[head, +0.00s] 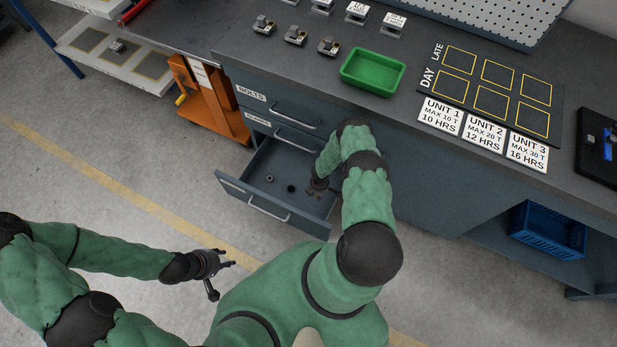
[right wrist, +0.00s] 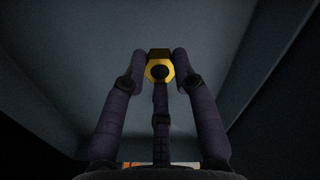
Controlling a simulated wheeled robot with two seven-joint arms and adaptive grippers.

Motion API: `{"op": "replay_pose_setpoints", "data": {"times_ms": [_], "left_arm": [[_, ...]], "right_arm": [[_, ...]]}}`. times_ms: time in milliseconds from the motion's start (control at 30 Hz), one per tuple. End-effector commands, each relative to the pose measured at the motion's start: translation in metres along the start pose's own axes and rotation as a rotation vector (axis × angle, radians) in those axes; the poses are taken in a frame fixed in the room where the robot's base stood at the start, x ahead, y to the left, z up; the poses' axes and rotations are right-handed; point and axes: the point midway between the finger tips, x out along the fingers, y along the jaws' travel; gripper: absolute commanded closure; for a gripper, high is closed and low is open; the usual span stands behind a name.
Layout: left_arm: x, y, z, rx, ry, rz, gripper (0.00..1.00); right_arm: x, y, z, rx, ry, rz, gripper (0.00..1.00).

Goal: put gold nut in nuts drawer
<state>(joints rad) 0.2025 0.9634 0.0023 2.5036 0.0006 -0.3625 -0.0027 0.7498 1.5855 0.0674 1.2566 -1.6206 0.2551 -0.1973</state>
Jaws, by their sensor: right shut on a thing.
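In the right wrist view a gold hex nut (right wrist: 159,68) with a dark round hole sits between the fingertips of my right gripper (right wrist: 160,72), which is shut on it. The grey drawer floor (right wrist: 110,45) lies beyond the nut. In the head view my right gripper (head: 318,186) is over the open bottom drawer (head: 238,187), and the nut cannot be made out there. Small dark and grey nuts (head: 291,188) lie in the drawer. The drawer's own label is too small to read. My left gripper (head: 222,265) is empty and open, above the floor away from the cabinet.
The drawer labelled BOLTS (head: 251,93) is closed above. A green tray (head: 373,72) and several small metal pieces (head: 295,37) stand on the bench top. A blue crate (head: 548,232) is on the lower shelf at right. Grey floor is clear left of the drawer.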

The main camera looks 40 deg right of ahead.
Motion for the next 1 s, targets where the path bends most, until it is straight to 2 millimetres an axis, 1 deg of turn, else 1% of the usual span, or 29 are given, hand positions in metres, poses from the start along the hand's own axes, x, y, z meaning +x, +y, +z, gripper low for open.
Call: {"op": "replay_pose_setpoints", "data": {"times_ms": [33,133,200,467,700,800,1000], "left_arm": [[0.011,-0.004,0.0,0.0,-0.001,0.0,0.6],[0.02,-0.007,0.0,0.0,-0.001,0.0,0.6],[0.024,-0.009,-0.001,0.0,-0.001,0.0,0.6],[0.031,-0.011,-0.001,0.0,0.0,0.0,0.6],[0.051,-0.018,-0.002,0.0,0.0,0.0,0.6],[0.052,-0.019,-0.002,0.0,0.0,0.0,0.6],[0.05,-0.018,-0.002,0.0,0.0,0.0,0.6]], "right_arm": [[0.016,-0.001,0.0,0.001,0.0,-0.002,1.0],[0.03,-0.001,0.0,0.001,0.0,-0.001,1.0],[0.036,0.0,0.0,0.0,0.0,0.0,1.0],[0.048,-0.001,0.0,0.001,0.0,0.0,1.0],[0.076,0.0,0.0,0.002,0.0,0.0,1.0],[0.079,0.0,0.0,0.001,0.0,0.0,1.0],[0.076,0.0,0.0,0.0,0.0,0.001,1.0]]}}
